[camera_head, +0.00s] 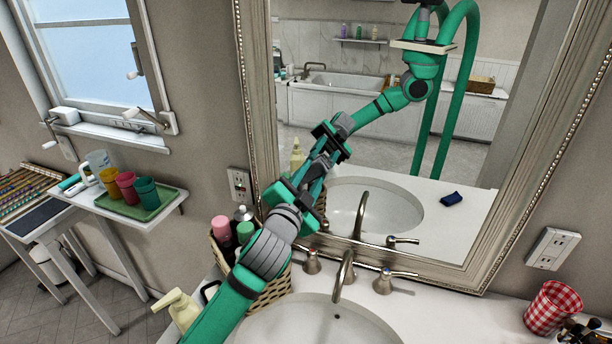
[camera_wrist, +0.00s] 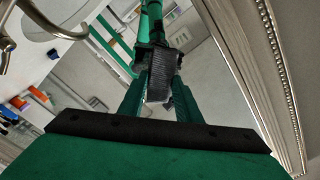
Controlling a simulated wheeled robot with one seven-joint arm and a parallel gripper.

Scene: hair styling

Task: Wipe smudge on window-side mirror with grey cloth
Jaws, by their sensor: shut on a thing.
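The framed mirror (camera_head: 410,160) stands above the sink, to the right of the window; its silver frame shows in the wrist view (camera_wrist: 258,50). My gripper (camera_head: 313,172) reaches up to the lower left of the glass, and its reflection meets it there. In the wrist view my gripper (camera_wrist: 158,95) is shut on the grey cloth (camera_wrist: 162,78), a ridged grey piece between the fingertips. The cloth is at or very near the glass; I cannot tell whether it touches. No smudge can be made out; the gripper and cloth hide part of the glass.
A wicker basket of bottles (camera_head: 268,287) stands under my arm, with a cream pump bottle (camera_head: 180,308) beside it. The faucet (camera_head: 345,278) and sink (camera_head: 320,322) lie below the mirror. A red checkered cup (camera_head: 552,306) is at right. A shelf with a green tray (camera_head: 150,207) is at left.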

